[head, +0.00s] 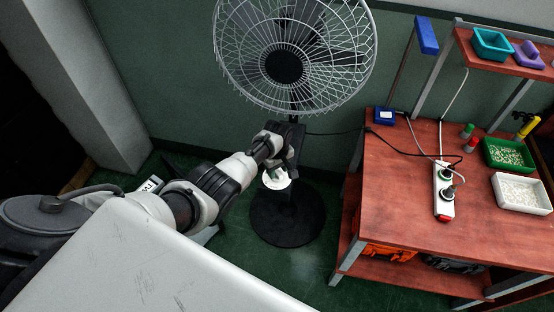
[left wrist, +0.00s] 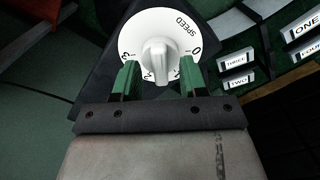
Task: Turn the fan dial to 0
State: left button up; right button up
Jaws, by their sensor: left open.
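The fan dial (left wrist: 158,22) is a white disc marked SPEED, with 0 at its right and 3 at its left in the left wrist view. Its raised grip (left wrist: 158,55) stands roughly upright in that picture, its lower end near partly hidden marks; the exact setting is unclear. My left gripper (left wrist: 158,78) is open, with green fingers on either side of the grip, apparently apart from it. In the head view the dial (head: 277,183) is on the fan's post, partly covered by my left gripper (head: 273,174). My right gripper is not in view.
The caged fan (head: 284,66) stands on a round black base (head: 288,218). A red workbench (head: 400,190) with a power strip (head: 443,190), a green tray (head: 509,154) and a white tray (head: 521,193) is at the right. Number signs (left wrist: 236,60) lie right of the dial.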

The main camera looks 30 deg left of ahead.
aim_at(277, 171)
pick_arm(q)
notch_tip(277, 171, up, 10)
jog(key=p, duration=0.1)
jog(key=shift+r, duration=0.1)
dwell(0.5)
